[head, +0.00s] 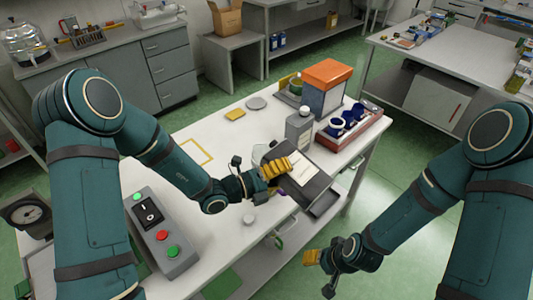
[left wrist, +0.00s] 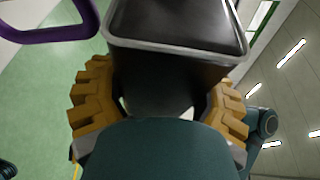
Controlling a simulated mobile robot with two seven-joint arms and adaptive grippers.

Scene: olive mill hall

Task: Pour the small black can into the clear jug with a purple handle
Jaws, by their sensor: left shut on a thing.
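My left gripper (head: 276,168) is shut on the black can (head: 308,172), a boxy can with a pale label, held tilted over the table. In the left wrist view the can (left wrist: 180,62) sits between the yellow fingers, its silver-grey rim at the top. A purple handle (left wrist: 48,28) shows at that view's upper left, apart from the can; the jug's clear body is not clear to see there. In the head view a small purple piece (head: 280,242) shows below the can near the table edge. My right gripper (head: 314,260) hangs beyond the table's front; its finger opening is unclear.
On the white table (head: 210,245) are a grey bottle (head: 299,130), an orange-topped box (head: 326,85), a reddish tray (head: 374,128) with blue items, and a button box (head: 160,232).

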